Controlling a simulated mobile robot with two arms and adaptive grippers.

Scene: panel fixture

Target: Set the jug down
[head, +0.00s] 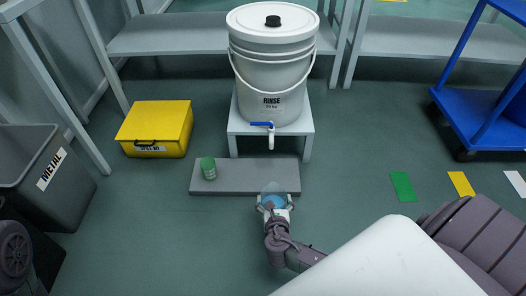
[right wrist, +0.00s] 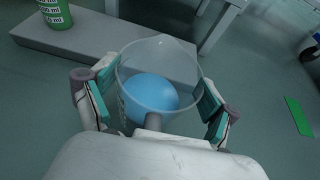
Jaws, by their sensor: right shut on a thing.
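A clear jug with blue liquid in it (right wrist: 152,75) sits between the fingers of my right gripper (right wrist: 158,108), which is shut on it. In the head view the jug (head: 272,188) is at the front edge of a low grey slab (head: 250,177), partly in front of it. The right gripper (head: 275,204) comes up from below and holds the jug from the front. I cannot tell whether the jug's base touches anything. My left gripper is not in view.
A green container (head: 208,168) stands on the slab's left part. A white RINSE bucket with a blue-handled tap (head: 272,85) stands on a white stand (head: 305,125) behind. A yellow box (head: 155,125), a grey METAL bin (head: 45,170) and a blue cart (head: 480,115) stand around. The slab's right part is clear.

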